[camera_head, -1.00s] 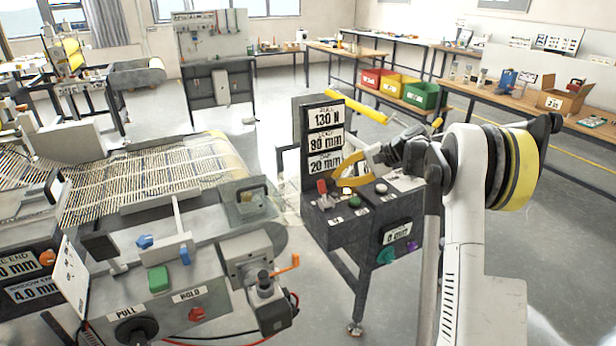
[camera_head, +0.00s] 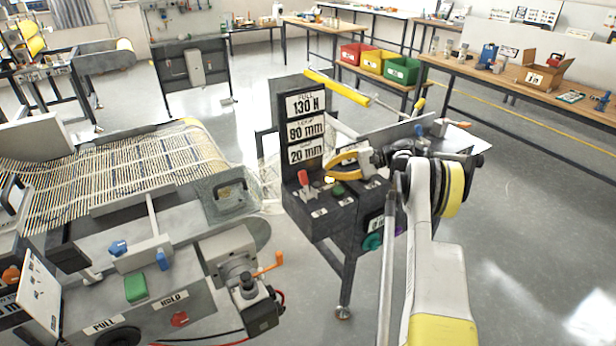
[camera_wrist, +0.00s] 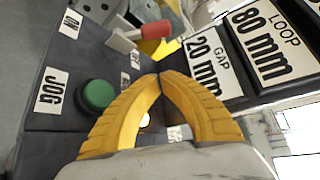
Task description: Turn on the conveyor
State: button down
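The conveyor control box (camera_head: 320,225) stands right of the mesh conveyor (camera_head: 120,165) in the head view. Its top carries a red-tipped lever (camera_head: 303,178), a green button (camera_head: 338,190) and a pale lit button (camera_head: 328,180). My gripper (camera_head: 329,171) is over this panel, its yellow fingers bent together. In the wrist view the fingertips (camera_wrist: 159,77) meet with nothing visible between them. The red lever tip (camera_wrist: 155,30) is just beyond them, and the green button (camera_wrist: 98,95) beside the JOG label is left of them. The lit button is partly hidden behind the fingers. Contact with the panel cannot be told.
An upright sign board (camera_head: 303,120) rises behind the panel, close to my fingers. A yellow roller (camera_head: 337,88) extends from behind it. An orange crank (camera_head: 268,264) and motor are at lower left. Open floor (camera_head: 530,240) lies right.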

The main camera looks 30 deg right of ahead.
aim_at(306, 177)
jog(key=b+x, duration=0.3)
jog(key=x, duration=0.7)
jog(key=shift+a+f, duration=0.15)
jog(key=shift+f, duration=0.05)
jog(key=s+r, duration=0.1)
jog(key=s+r+b, duration=0.1)
jog(key=s, duration=0.1)
jog(key=shift+d, duration=0.25)
jog(key=shift+s+r+b, duration=0.25)
jog(key=shift+b, duration=0.05)
